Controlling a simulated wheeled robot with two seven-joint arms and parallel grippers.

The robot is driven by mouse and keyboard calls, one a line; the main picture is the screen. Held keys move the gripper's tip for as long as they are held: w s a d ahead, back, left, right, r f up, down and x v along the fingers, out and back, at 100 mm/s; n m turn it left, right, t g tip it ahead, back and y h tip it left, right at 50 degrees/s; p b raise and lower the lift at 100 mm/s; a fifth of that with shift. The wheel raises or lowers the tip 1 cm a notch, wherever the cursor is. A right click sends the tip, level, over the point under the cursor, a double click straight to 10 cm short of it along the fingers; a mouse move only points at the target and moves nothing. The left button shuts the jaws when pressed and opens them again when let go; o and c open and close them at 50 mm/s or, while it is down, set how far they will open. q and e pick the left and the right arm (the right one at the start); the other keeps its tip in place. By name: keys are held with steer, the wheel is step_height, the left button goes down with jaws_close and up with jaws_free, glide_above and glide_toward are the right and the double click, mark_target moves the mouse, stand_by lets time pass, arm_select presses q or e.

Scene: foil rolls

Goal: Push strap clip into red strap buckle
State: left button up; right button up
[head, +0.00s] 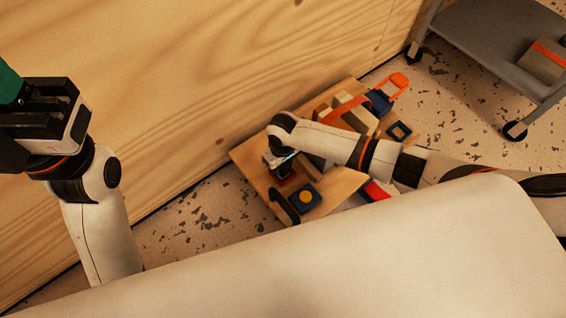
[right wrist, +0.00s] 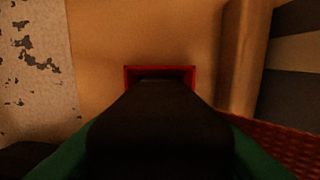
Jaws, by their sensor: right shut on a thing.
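The red strap buckle (right wrist: 130,78) shows in the right wrist view as a rectangular red frame on a wooden surface. The black strap clip (right wrist: 160,115) is in front of it. The clip's far end overlaps the buckle's opening, and I cannot tell how deep it sits. My right gripper (right wrist: 160,150) is shut on the clip, its green fingers at the lower corners. In the head view my right gripper (head: 281,166) points down over the board, and the buckle is mostly hidden by it. My left gripper (head: 40,112) is at the far left, away from the board, its jaw opening unclear.
The wooden board (head: 342,186) holds tan blocks (head: 345,112) under an orange strap, an orange buckle (head: 398,80), and a blue block with a yellow disc (head: 305,198). A plywood wall (head: 150,100) stands close behind. A grey cart (head: 490,45) is at the upper right.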

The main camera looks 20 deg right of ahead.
steer(key=shift+f, duration=0.15)
stand_by(0.5)
steer(key=o, duration=1.1)
